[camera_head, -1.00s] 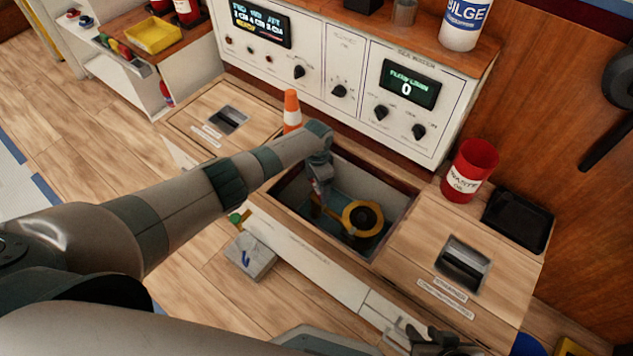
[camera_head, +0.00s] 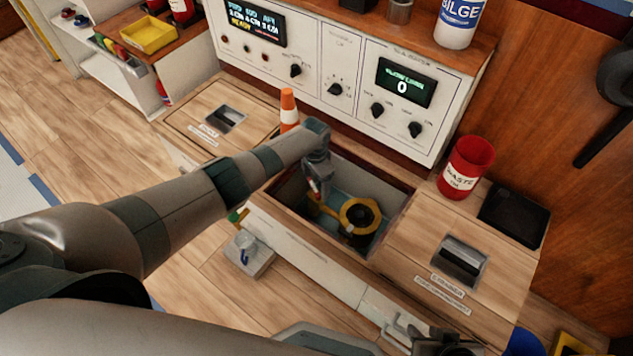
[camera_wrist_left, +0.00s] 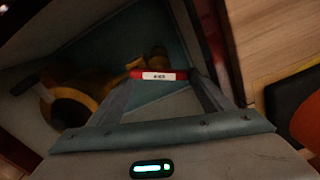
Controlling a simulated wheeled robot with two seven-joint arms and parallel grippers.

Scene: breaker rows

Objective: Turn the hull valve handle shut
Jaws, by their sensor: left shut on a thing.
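The red valve handle with a white label (camera_wrist_left: 158,75) lies across between my left gripper's fingertips in the left wrist view. My left gripper (camera_head: 315,187) reaches down into the hatch and is shut on this handle, left of the yellow body in the head view. The wrist hides part of the handle there. Dark parts of my right gripper (camera_head: 440,343) show at the bottom edge; its fingers are not clear.
The white panel (camera_head: 340,65) rises behind.

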